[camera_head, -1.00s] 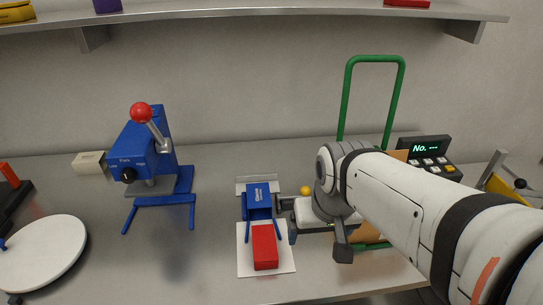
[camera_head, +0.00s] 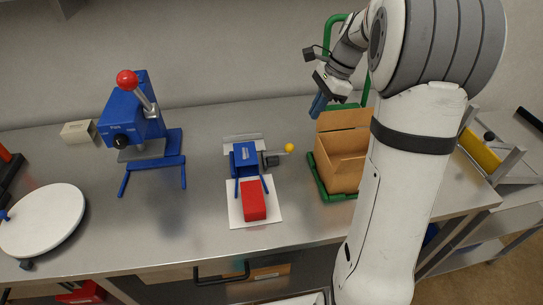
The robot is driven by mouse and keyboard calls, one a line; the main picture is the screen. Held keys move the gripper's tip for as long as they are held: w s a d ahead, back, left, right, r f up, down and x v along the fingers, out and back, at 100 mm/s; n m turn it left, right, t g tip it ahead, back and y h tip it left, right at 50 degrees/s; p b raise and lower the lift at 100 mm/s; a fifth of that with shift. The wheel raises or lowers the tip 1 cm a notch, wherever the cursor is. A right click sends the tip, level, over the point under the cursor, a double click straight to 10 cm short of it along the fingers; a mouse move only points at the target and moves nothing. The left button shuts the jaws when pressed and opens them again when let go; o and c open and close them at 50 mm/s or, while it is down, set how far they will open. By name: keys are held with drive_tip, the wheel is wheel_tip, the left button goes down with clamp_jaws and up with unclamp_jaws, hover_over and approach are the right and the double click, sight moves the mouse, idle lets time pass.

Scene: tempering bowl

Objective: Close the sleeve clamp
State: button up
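A small blue fixture (camera_head: 245,157), which I take to be the sleeve clamp, stands at the middle of the steel bench. A dark arm with a yellow ball knob (camera_head: 289,148) sticks out from its right side. Whether its jaw is open or closed is too small to tell. A red block (camera_head: 253,202) lies on a white plate (camera_head: 271,216) in front of it. My gripper (camera_head: 317,106) is raised to the right and beyond the knob, clear of the fixture. Its tips look blue and close together; I cannot tell whether they hold anything.
A larger blue press (camera_head: 133,115) with a red ball lever stands at the left, near a white turntable (camera_head: 42,220). An open cardboard box (camera_head: 337,165) sits in a green-handled carrier (camera_head: 319,181) right of the fixture. The bench front is clear.

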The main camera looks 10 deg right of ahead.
sight(283, 169)
drive_tip(key=shift+w+d+f+m, duration=0.1)
drive_tip(key=shift+w+d+m, duration=0.3)
drive_tip(key=shift+d, duration=0.05)
clamp_jaws()
drive_tip(key=x, duration=1)
drive_tip(key=p+x, duration=0.1)
drive_tip(key=x, duration=0.9)
drive_tip(key=shift+a+f, duration=0.1)
drive_tip(key=shift+a, duration=0.2)
drive_tip(key=a, duration=0.1)
drive_tip(key=a+p, duration=0.1)
drive_tip(key=shift+a+r, duration=0.25)
drive_tip(key=shift+a, duration=0.1)
drive_tip(key=shift+a+f, duration=0.1)
drive_tip(key=shift+a, duration=0.45)
drive_tip(key=shift+d, duration=0.1)
drive_tip(key=shift+w, duration=0.1)
